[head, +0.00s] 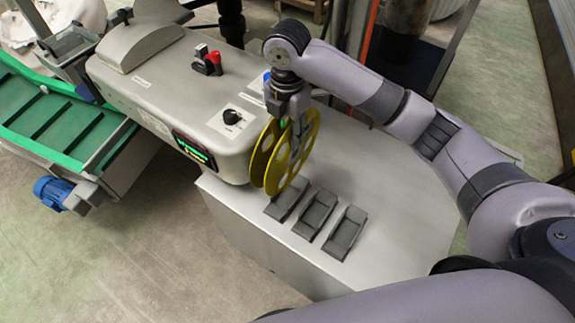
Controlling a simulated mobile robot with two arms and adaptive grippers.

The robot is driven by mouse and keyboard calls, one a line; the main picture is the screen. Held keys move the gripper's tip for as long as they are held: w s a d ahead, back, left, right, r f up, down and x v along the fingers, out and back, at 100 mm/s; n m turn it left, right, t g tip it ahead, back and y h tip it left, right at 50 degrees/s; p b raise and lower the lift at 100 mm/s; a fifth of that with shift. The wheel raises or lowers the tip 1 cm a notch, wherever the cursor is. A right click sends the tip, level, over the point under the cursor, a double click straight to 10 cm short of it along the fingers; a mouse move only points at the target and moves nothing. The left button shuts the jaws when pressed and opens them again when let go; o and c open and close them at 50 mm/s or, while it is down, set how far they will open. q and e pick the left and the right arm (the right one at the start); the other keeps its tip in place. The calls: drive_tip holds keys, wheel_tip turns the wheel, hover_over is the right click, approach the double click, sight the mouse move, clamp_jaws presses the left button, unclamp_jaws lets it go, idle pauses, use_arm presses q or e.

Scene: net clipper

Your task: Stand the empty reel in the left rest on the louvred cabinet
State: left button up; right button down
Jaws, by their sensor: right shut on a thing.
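A yellow reel (266,157) with two spoked flanges and nothing wound on it hangs upright from my right gripper (292,118), which is shut on its upper part. The reel is over the far-left end of a row of three dark rests on the cabinet top (400,190). The left rest (283,204) is partly hidden behind the reel. I cannot tell whether the reel touches it. The middle rest (316,215) and the right rest (345,233) are empty. My left gripper is not in view. The louvres do not show clearly.
A green conveyor (50,125) is at far left. The cabinet top right of the rests is clear.

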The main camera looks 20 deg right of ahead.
sight(287, 167)
wheel_tip(287, 167, down, 14)
drive_tip(key=shift+f+p, duration=0.1)
drive_tip(key=shift+p, duration=0.95)
drive_tip(key=c, duration=1)
unclamp_jaws()
drive_tip(key=shift+f, duration=0.1)
drive_tip(key=shift+c, duration=0.2)
wheel_tip(287, 167, up, 12)
drive_tip(key=shift+r+b, duration=0.15)
drive_tip(key=shift+b, duration=0.8)
drive_tip(key=shift+s, duration=0.1)
